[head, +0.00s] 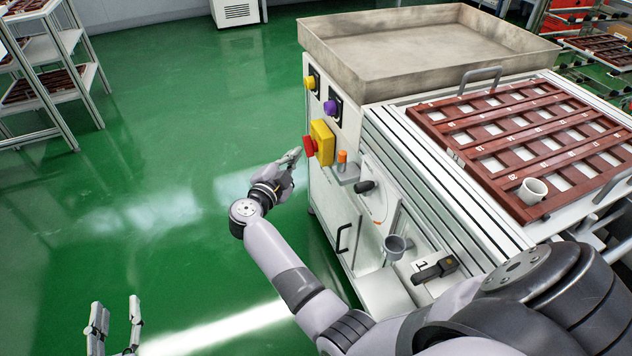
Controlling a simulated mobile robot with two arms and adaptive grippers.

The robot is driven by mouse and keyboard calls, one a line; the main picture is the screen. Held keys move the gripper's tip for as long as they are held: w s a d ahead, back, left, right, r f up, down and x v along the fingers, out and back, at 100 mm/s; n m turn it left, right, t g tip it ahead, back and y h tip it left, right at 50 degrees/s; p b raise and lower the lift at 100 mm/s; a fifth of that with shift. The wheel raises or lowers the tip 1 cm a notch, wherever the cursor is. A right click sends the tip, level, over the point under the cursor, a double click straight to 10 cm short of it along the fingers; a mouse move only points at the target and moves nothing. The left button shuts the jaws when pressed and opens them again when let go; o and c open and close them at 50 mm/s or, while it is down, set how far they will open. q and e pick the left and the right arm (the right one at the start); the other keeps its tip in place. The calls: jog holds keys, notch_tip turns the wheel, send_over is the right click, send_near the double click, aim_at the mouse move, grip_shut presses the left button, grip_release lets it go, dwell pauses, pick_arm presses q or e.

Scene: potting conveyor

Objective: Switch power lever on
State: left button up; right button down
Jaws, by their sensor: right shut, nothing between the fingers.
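A yellow box (322,140) with a red knob or handle (309,146) is on the white side panel of the machine. It may be the power lever, but I cannot tell which control that is, or its setting. My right gripper (294,156) is shut and empty, with its fingertips just left of the red part; I cannot tell if they touch. My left gripper (116,318) is at the bottom left, its fingers apart, over the green floor and far from the panel.
A yellow button (310,83) and a purple button (330,107) are above the box. An orange-topped part (342,157) and a black knob (365,186) are to its right. A brown slatted tray (470,135) holds a white cup (533,190).

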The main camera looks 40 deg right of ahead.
pick_arm(q)
jog(key=s+r+t+b, duration=0.3)
jog(key=s+r+b, duration=0.1)
jog(key=r, duration=0.6)
jog(key=shift+s+r+t+h, duration=0.15)
jog(key=shift+t+h, duration=0.15)
jog(key=shift+h, duration=0.1)
pick_arm(e)
jog(key=s+f+m+g+y, duration=0.1)
jog(key=m, duration=0.1)
jog(key=f+m+g+y, duration=0.1)
jog(key=g, duration=0.1)
jog(key=shift+s+f+m+g+y, duration=0.25)
jog(key=shift+s+m+g+y, duration=0.05)
jog(key=shift+s+m, duration=0.1)
